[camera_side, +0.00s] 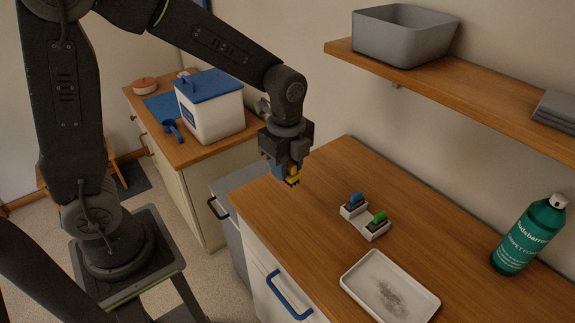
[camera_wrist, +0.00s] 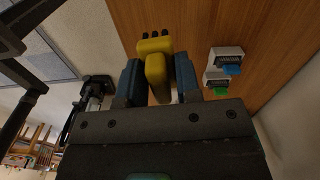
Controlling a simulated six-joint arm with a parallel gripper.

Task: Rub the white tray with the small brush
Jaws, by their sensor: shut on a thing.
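My gripper (camera_side: 288,172) is shut on a small yellow brush (camera_side: 294,174), above the left end of the wooden counter. In the wrist view the yellow brush (camera_wrist: 156,68) sits between the two blue-grey fingers (camera_wrist: 157,82), with its dark bristle tufts pointing away from the gripper. The white tray (camera_side: 352,277) lies on the counter at the lower right of the side view. A patch of dark grey marks (camera_side: 391,297) shows on its floor. The brush is well apart from the tray, up and to the left of it.
A green bottle (camera_side: 530,235) stands at the right. A shelf (camera_side: 480,101) with a grey bin (camera_side: 403,36) overhangs the back. A blue-lidded white box (camera_side: 213,108) stands left.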

